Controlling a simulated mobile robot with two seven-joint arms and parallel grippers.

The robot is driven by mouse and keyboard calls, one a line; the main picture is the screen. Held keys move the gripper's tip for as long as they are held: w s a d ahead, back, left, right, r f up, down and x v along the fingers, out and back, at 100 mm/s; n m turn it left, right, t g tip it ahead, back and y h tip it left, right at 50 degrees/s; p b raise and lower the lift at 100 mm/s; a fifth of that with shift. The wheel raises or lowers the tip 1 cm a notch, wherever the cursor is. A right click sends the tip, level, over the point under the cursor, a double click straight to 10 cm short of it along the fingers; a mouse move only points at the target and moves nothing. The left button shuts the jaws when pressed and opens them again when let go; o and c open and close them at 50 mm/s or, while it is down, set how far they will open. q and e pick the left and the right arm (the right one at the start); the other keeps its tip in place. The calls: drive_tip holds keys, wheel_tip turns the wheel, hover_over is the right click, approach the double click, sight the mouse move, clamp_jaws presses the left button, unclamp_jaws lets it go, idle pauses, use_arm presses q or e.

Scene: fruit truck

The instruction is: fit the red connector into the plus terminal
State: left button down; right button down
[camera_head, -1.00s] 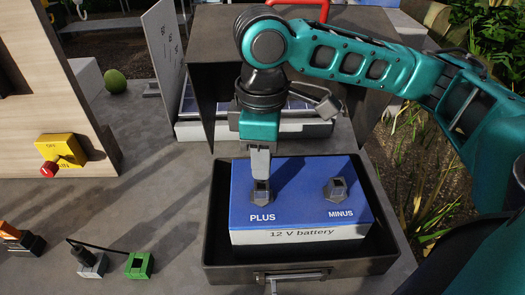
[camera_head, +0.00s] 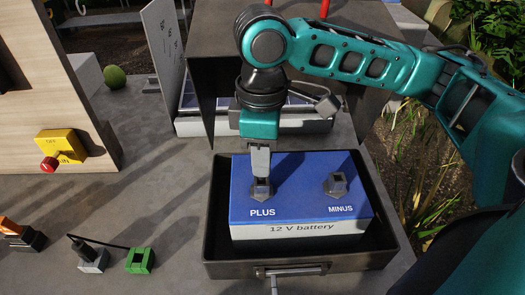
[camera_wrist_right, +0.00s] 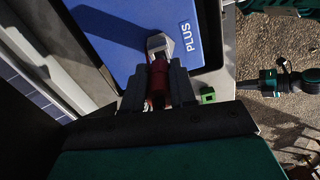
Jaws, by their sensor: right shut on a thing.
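The blue 12 V battery (camera_head: 300,180) lies in an open dark case (camera_head: 215,258). Its grey plus terminal (camera_head: 262,191) is at the left and its minus terminal (camera_head: 336,185) at the right. My right gripper (camera_head: 260,172) points down at the plus terminal, its fingers close against it in this view. In the wrist view the red connector (camera_wrist_right: 158,80) is between the fingers of my right gripper (camera_wrist_right: 158,88), its end at the plus terminal (camera_wrist_right: 160,43). How deep it sits cannot be told. My left gripper is outside the head view; a dark part (camera_wrist_right: 268,82) in the wrist view may be it.
A green connector (camera_head: 140,261) and a grey one (camera_head: 92,262), joined by a black cable, lie left of the case. An orange and black piece (camera_head: 22,236) is at the far left. A yellow box with a red knob (camera_head: 62,146) is on the wooden panel. Clear counter lies between.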

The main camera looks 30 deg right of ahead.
drive_tip(key=shift+f, duration=1.65)
idle(2.0)
drive_tip(key=c, duration=0.8)
unclamp_jaws()
drive_tip(key=shift+r, duration=0.15)
wheel_tip(320, 180, up, 13)
drive_tip(key=shift+f, duration=0.15)
